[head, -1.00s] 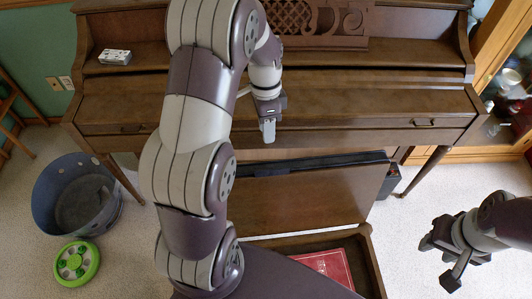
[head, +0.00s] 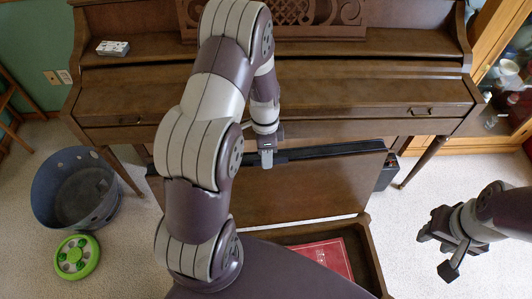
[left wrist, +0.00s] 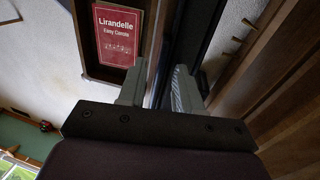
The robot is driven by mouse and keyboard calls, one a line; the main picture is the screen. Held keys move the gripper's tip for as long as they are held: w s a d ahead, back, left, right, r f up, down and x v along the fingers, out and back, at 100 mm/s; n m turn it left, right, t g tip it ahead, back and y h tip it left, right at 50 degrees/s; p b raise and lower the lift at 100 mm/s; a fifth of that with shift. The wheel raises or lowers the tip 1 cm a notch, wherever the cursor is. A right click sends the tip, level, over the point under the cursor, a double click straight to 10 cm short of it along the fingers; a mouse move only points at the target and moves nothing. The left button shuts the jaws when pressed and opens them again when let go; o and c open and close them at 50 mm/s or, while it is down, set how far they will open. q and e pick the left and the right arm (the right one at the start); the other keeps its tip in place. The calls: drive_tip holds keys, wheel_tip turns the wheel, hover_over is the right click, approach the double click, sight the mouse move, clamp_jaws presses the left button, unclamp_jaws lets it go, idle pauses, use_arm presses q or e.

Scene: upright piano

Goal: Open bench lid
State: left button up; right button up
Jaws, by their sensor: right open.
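The piano bench (head: 367,262) stands open in front of the piano, with a red book (head: 325,256) inside. Its brown lid (head: 320,187) is raised at the bench's far side. My left gripper (head: 267,160) is at the lid's upper edge, pointing down. In the left wrist view, its two grey fingers (left wrist: 160,90) are apart, with the lid's edge running near the gap; contact is unclear. The book (left wrist: 118,35) shows there inside the bench. My right gripper (head: 440,240) is open and empty, right of the bench.
The upright piano (head: 330,95) stands just behind the lid, its key cover shut. A dark box (head: 386,173) is at the lid's right. A grey bin (head: 75,190) and a green round toy (head: 77,257) are on the floor at left.

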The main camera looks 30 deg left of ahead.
use_arm(q)
clamp_jaws()
idle(1.3)
